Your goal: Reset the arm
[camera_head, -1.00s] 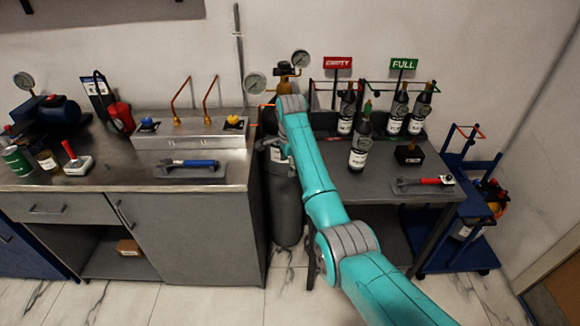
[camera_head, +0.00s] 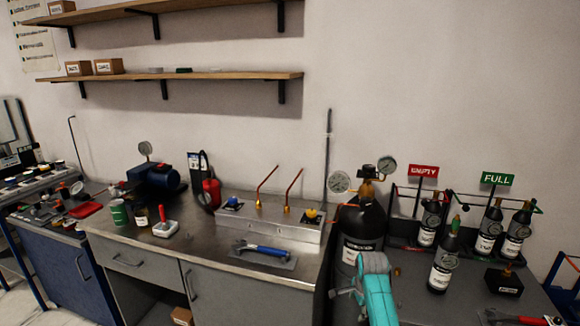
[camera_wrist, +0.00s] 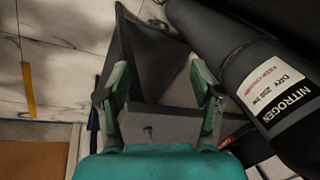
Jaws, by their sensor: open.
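My teal arm (camera_head: 375,290) rises from the bottom edge of the head view, in front of the black nitrogen cylinder (camera_head: 360,240).
The steel bench (camera_head: 215,240) carries a blue-handled tool (camera_head: 262,249) and a valve block (camera_head: 275,232). At right, a dark table (camera_head: 405,290) holds several bottles under EMPTY (camera_head: 424,171) and FULL (camera_head: 497,179) signs. Two wooden shelves (camera_head: 200,80) hang above. Pale floor shows in the wrist view.

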